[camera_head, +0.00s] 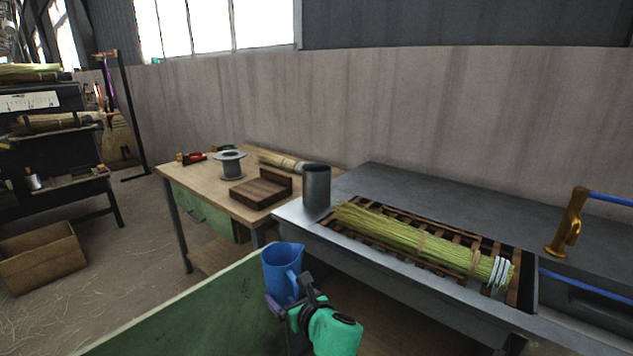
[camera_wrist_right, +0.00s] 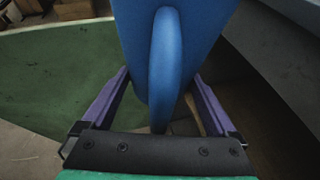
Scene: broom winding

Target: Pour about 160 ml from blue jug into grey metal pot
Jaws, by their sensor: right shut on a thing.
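The blue jug (camera_head: 281,272) is held upright in my right gripper (camera_head: 288,303), in front of the metal bench and over the edge of a green panel. In the right wrist view the jug (camera_wrist_right: 180,50) fills the top middle, its handle facing the camera. The purple fingers of the right gripper (camera_wrist_right: 158,105) stand on both sides of the handle, shut on the jug. The grey metal pot (camera_head: 316,188) stands upright at the left end of the metal bench, beyond the jug and a little to its right. The insides of jug and pot are hidden. My left gripper is not in view.
A bundle of green straw (camera_head: 425,245) lies on a slatted rack right of the pot. A wooden table (camera_head: 215,195) holds a brown block (camera_head: 262,190) and a grey spool (camera_head: 230,165). A brass-coloured clamp (camera_head: 568,225) stands at the right. The green panel (camera_head: 200,315) is below the jug.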

